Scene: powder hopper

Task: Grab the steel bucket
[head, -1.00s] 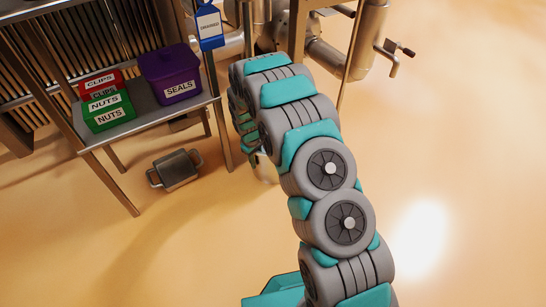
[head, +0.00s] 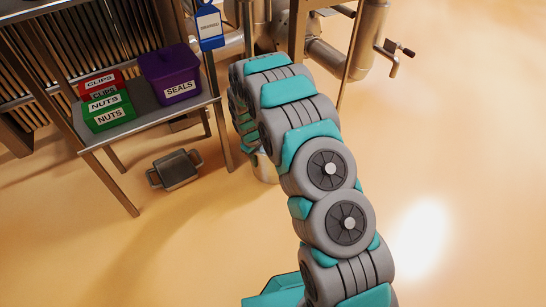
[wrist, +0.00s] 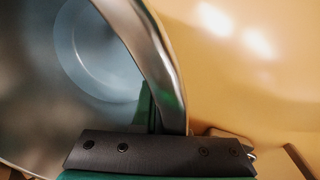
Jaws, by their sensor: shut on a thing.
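The steel bucket (wrist: 60,75) fills the left of the wrist view, its open mouth toward the camera and its pale inside and round bottom showing. My gripper (wrist: 160,125) is shut on the bucket's wall at the rim, with a green finger inside the mouth; the outer finger is mostly hidden. In the head view, only a pale strip of the bucket (head: 265,170) shows beside and below my arm, and the gripper is largely hidden behind the arm. I cannot tell whether the bucket touches the floor.
A steel shelf (head: 150,126) at left carries red and green bins (head: 107,107) and a purple bin (head: 172,75). A steel box with handles (head: 175,168) lies on the floor below. Steel pipework (head: 370,40) stands behind. The floor at right is clear.

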